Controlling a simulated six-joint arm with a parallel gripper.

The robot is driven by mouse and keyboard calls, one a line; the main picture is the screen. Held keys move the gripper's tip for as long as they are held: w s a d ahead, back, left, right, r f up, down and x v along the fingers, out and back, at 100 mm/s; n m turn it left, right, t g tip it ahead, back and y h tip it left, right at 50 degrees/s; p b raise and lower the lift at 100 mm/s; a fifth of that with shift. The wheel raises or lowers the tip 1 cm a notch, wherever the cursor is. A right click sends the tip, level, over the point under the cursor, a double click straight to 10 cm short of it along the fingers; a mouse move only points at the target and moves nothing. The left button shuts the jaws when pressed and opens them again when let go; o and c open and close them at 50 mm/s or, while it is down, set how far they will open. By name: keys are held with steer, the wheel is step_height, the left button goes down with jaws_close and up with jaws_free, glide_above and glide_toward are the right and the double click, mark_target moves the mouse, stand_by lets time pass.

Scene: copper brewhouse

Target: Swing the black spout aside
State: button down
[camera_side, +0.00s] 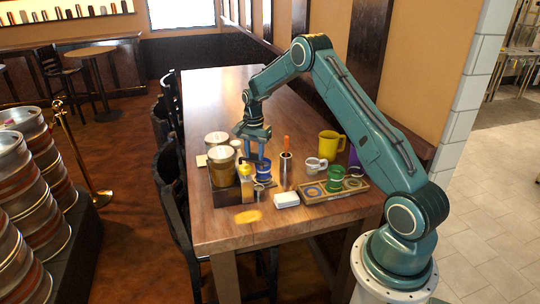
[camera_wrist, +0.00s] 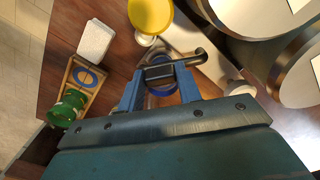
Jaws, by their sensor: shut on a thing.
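The black spout (camera_wrist: 160,72) lies between my fingertips in the wrist view, with its bent end reaching out to the right. My gripper (camera_wrist: 160,86) is shut on it. In the side view my gripper (camera_side: 254,150) points down over the table beside the cans, and the spout is small and partly hidden by the fingers. A blue round thing (camera_wrist: 163,90) shows below the spout; in the side view a blue container (camera_side: 263,169) stands under my gripper. I cannot tell how the spout is joined to it.
Large cans (camera_side: 222,168) stand close on the left in the side view.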

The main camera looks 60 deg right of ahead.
steer(key=shift+a+m, duration=0.45)
steer(key=shift+m, duration=0.45)
steer(key=shift+a+m, duration=0.45)
steer(key=shift+m, duration=0.45)
steer(key=shift+w, duration=0.1)
steer(key=c, duration=1)
jaws_free()
steer(key=shift+o, duration=0.2)
steer(key=shift+r, duration=0.1)
step_height(320, 180, up, 14)
